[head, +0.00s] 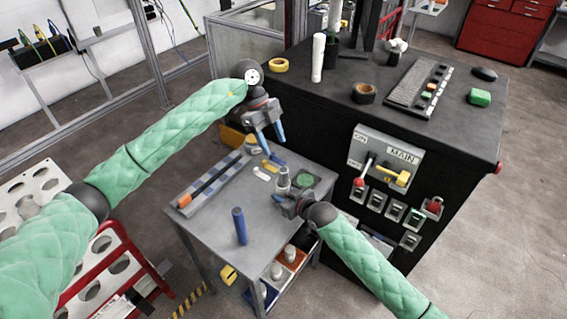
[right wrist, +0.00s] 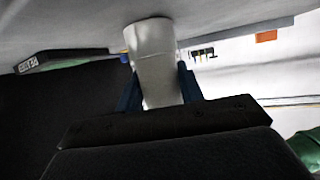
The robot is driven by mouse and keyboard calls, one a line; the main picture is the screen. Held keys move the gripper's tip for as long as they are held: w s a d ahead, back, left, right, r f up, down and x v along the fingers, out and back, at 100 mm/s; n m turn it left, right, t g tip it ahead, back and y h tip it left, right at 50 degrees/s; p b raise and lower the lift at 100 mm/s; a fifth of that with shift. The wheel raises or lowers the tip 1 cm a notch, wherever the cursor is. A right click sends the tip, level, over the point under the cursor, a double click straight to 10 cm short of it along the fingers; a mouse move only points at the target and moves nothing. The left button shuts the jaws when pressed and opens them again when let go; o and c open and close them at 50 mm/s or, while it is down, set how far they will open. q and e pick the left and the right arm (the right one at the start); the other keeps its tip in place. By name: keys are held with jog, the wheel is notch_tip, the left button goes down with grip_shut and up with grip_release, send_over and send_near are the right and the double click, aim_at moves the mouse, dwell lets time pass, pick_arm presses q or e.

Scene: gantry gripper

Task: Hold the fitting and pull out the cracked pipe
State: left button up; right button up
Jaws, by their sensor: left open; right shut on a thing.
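A light grey, upright cylindrical fitting (head: 283,186) stands at the right side of the grey table, with a narrower grey stub (head: 283,173) on top; I cannot make out a crack. My right gripper (head: 284,201) is shut on the fitting from the near side. In the right wrist view the pale fitting (right wrist: 156,65) sits between the blue fingers of the right gripper (right wrist: 160,88), wider at one end. My left gripper (head: 270,137) is open and empty, blue fingers pointing down, above and slightly left of the fitting and apart from it.
On the table (head: 215,222) are a blue cylinder (head: 240,226), a long grey tray (head: 212,184) and a round green pad (head: 305,180). The black cabinet (head: 440,150) with a switch panel stands close right. A white pipe (head: 318,58) stands upright on it.

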aim_at(284, 170)
pick_arm(q)
jog(key=s+d+t+y, duration=0.1)
jog(key=s+d+m+t+y, duration=0.1)
jog(key=d+y, duration=0.1)
jog(key=shift+s+d+r, duration=0.1)
jog(key=shift+s+r, duration=0.05)
jog(key=shift+s+f+m+t+y, duration=0.2)
jog(key=shift+s+m+t+y, duration=0.1)
jog(key=shift+m+t+y, duration=0.1)
jog(key=shift+f, duration=6)
jog(key=c, duration=1.1)
jog(key=shift+r, duration=1.55)
